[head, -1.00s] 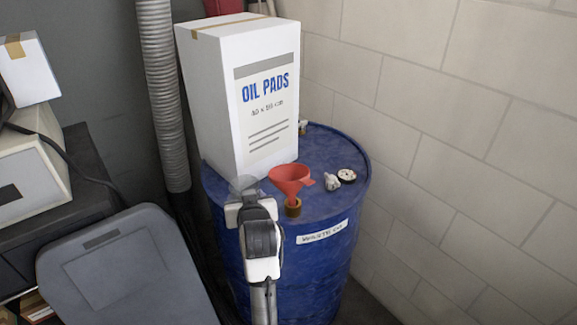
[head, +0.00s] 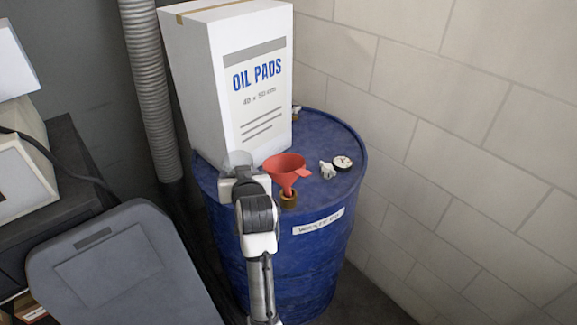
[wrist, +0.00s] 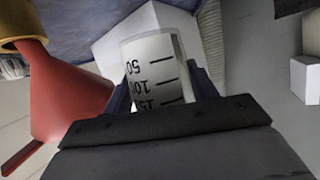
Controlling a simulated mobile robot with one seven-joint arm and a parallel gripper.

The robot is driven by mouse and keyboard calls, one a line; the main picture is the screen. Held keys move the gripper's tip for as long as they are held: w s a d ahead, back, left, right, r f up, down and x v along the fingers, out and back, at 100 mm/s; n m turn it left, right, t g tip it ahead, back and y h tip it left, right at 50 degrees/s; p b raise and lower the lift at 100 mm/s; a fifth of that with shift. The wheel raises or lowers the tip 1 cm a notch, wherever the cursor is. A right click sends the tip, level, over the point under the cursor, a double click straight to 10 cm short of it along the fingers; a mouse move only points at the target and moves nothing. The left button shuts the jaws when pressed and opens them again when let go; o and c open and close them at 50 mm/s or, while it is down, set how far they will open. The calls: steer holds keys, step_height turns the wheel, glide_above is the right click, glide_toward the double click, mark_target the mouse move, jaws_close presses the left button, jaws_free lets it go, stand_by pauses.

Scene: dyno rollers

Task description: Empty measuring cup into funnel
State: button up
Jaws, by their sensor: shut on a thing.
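The clear measuring cup (head: 238,160) is held at the end of my arm, just left of the funnel in the head view. In the wrist view the cup (wrist: 153,70) sits between both fingers, with black markings that read upside down. My gripper (wrist: 160,92) is shut on it; it also shows in the head view (head: 243,180). The red funnel (head: 285,168) stands in a brass-coloured neck (head: 288,200) on the blue drum (head: 325,180). The funnel (wrist: 65,95) is close beside the cup at the left of the wrist view. I cannot tell what the cup contains.
A white oil pads box (head: 235,90) stands on the drum behind the cup. A small white fitting (head: 327,170) and a round gauge (head: 342,162) lie right of the funnel. A grey lidded bin (head: 120,265) is at the left, and a block wall (head: 460,130) at the right.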

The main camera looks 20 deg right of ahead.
mark_target(240, 152)
steer(key=r, duration=0.1)
steer(key=r+p, duration=0.1)
steer(key=r, duration=0.1)
steer(key=shift+d+r+m, duration=0.2)
steer(key=shift+d+m, duration=0.1)
steer(key=shift+m, duration=0.1)
steer(key=shift+s+d+r+m+t+y, duration=0.1)
steer(key=shift+d+r+m+t+y, duration=0.2)
steer(key=shift+r, duration=0.15)
steer(key=shift+s+d+r+m+t+y, duration=0.1)
steer(key=shift+d+r+m+t+y, duration=0.15)
steer(key=shift+r, duration=0.2)
steer(key=shift+s+d+r+m+t+y+b, duration=0.15)
steer(key=shift+d+m+t+y+b, duration=0.3)
steer(key=shift+m+b, duration=0.65)
steer(key=shift+s+d+r+m+t+y+b, duration=0.15)
steer(key=shift+d+m+t+y+b, duration=0.3)
steer(key=shift+m+b, duration=0.6)
steer(key=shift+s+d+r+m+t+y+b, duration=0.1)
steer(key=shift+d+r+m+t+y+b, duration=0.2)
steer(key=shift+m+t+b, duration=0.7)
steer(key=shift+m+g, duration=0.35)
steer(key=shift+m, duration=0.05)
steer(key=shift+r+m, duration=0.1)
steer(key=shift+m, duration=0.2)
steer(key=shift+d+r+m, duration=0.1)
steer(key=shift+r+m, duration=0.15)
steer(key=shift+m, duration=0.15)
steer(key=shift+t, duration=0.4)
